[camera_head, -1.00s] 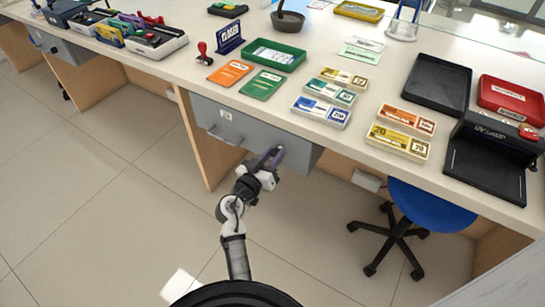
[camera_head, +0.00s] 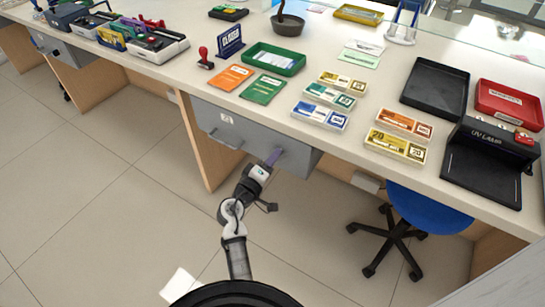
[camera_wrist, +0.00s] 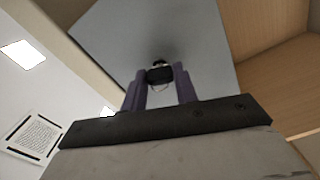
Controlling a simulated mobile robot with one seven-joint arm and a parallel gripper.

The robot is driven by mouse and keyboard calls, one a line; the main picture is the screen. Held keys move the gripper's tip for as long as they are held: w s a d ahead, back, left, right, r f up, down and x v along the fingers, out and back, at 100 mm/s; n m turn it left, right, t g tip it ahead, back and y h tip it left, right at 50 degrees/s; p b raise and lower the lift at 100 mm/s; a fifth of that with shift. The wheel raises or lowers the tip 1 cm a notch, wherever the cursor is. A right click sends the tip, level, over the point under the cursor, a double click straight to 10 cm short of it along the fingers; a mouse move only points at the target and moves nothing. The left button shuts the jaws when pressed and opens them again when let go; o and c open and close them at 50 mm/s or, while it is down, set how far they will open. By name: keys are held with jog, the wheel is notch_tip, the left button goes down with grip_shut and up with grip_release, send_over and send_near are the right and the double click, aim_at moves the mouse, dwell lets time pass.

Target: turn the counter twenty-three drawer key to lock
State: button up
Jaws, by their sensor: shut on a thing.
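The grey drawer (camera_head: 240,132) hangs under the counter top, with a small label (camera_head: 227,119) and a bar handle (camera_head: 226,138) on its front. My gripper (camera_head: 275,157) is at the right part of the drawer front. In the wrist view, my gripper's purple fingers (camera_wrist: 160,88) are closed on the dark head of the key (camera_wrist: 159,74), which stands at the grey drawer front (camera_wrist: 165,30). The key's shaft and the lock are mostly hidden behind its head. In the head view the fingers hide the key.
A wooden side panel (camera_head: 205,150) stands left of the drawer. A blue swivel chair (camera_head: 425,205) is under the counter at the right. The counter top above holds cards, a green tray (camera_head: 273,59) and banknote bundles.

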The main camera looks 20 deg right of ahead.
jog(key=shift+w+r+n+p, duration=0.15)
jog(key=shift+n+p, duration=0.55)
jog(key=shift+n, duration=1.3)
jog(key=o, duration=1)
jog(key=shift+s+a+f, duration=0.15)
jog(key=shift+s+f, duration=0.05)
